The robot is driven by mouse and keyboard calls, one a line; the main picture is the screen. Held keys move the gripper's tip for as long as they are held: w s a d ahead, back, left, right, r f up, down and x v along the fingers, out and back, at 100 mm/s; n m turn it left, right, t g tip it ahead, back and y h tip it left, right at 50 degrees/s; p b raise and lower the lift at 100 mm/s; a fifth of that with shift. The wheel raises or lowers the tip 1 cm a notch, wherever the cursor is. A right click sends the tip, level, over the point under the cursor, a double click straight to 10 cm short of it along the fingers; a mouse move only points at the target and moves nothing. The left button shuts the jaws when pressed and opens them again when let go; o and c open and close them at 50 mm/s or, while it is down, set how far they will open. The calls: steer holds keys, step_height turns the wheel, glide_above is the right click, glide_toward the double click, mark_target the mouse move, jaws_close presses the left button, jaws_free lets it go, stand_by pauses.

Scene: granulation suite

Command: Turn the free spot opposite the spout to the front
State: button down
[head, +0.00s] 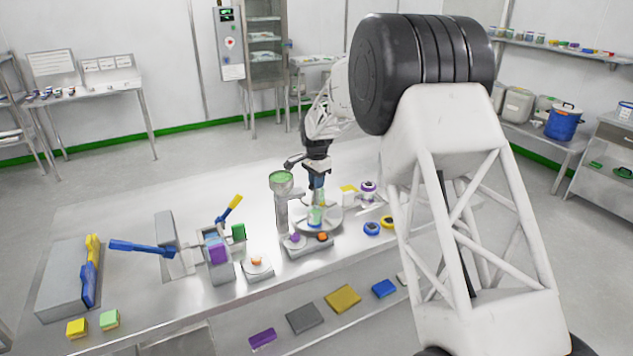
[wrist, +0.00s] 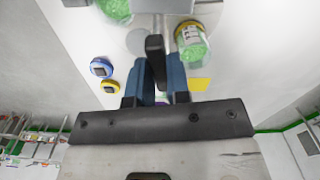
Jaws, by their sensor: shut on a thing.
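A pale round turntable (head: 335,222) sits on the steel table under my gripper. A clear jar of green granules (head: 316,216) stands on it; in the wrist view one jar (wrist: 192,45) is right of the fingers and more green granules (wrist: 116,8) show at the top edge. An empty round spot (wrist: 137,41) lies between them. A dark upright bar (wrist: 154,48) runs between my blue fingers. My gripper (head: 317,184) is shut on this bar; it also shows in the wrist view (wrist: 156,82). The hopper with green contents (head: 282,178) stands left of my gripper; its spout is unclear.
A scale-like device with a purple and an orange knob (head: 309,245) stands in front of the turntable. A yellow block (head: 348,189) and a purple-banded jar (head: 368,189) stand behind.

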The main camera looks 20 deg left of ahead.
steer(key=shift+m, duration=5.6)
steer(key=c, duration=1.1)
jaws_free()
steer(key=shift+r, duration=3.9)
